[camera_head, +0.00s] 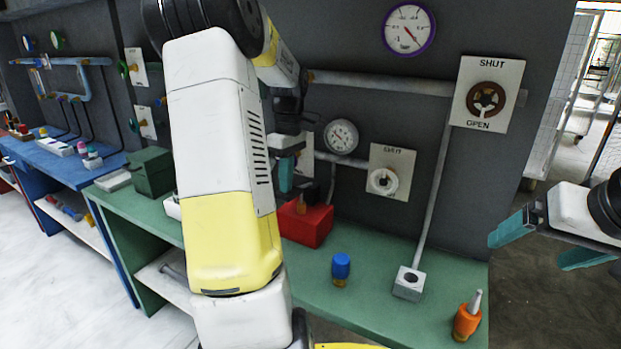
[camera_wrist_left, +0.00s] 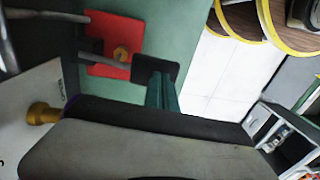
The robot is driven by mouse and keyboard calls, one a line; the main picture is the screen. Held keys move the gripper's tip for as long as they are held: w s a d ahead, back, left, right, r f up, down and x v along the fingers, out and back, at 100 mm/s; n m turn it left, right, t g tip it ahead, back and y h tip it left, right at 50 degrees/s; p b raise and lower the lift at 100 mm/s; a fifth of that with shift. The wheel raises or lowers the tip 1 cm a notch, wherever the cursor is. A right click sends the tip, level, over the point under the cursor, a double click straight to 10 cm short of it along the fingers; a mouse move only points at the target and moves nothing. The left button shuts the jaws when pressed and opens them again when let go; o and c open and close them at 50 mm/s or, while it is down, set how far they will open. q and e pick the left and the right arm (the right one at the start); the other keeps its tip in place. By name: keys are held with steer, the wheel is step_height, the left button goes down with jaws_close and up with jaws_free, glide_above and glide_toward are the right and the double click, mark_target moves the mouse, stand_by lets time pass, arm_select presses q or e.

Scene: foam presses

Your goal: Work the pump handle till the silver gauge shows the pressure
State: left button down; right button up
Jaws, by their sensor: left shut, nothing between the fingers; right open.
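The red pump block (camera_head: 306,226) sits on the green bench, partly behind my left arm. In the left wrist view the red block (camera_wrist_left: 108,32) has a brass fitting and a grey rod (camera_wrist_left: 117,65) running towards a dark end piece beside my fingers. My left gripper (camera_head: 286,175) is shut and empty, just above the pump; its teal fingers also show in the left wrist view (camera_wrist_left: 162,93). I cannot tell whether they touch the handle. The silver gauge (camera_head: 341,136) hangs on the wall behind; its reading is too small to tell. My right gripper (camera_head: 540,242) is open at the right.
A purple-rimmed gauge (camera_head: 409,28) is higher up. Two valve plates, the upper (camera_head: 487,95) and the lower (camera_head: 391,172), are on the wall. A blue-capped piece (camera_head: 341,267), a grey block (camera_head: 408,284) and an orange bottle (camera_head: 467,320) stand on the green bench (camera_head: 375,310).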

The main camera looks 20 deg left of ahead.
mark_target(281, 194)
arm_select(q)
steer(key=shift+s+f+t, duration=0.3)
steer(key=shift+f, duration=0.05)
steer(key=f+t, duration=0.1)
steer(key=f, duration=0.1)
steer(key=s+f+t, duration=0.1)
steer(key=f, duration=0.1)
steer(key=shift+s+f, duration=0.1)
steer(key=shift+f, duration=0.1)
steer(key=shift+s+f, duration=0.2)
steer(key=shift+f, duration=0.05)
steer(key=shift+a+r, duration=0.15)
steer(key=shift+r, duration=0.4)
steer(key=s+r, duration=0.2)
steer(key=r, duration=0.7)
steer(key=s+r, duration=0.1)
steer(key=r, duration=0.9)
steer(key=shift+s, duration=0.4)
steer(key=shift+a+r, duration=0.1)
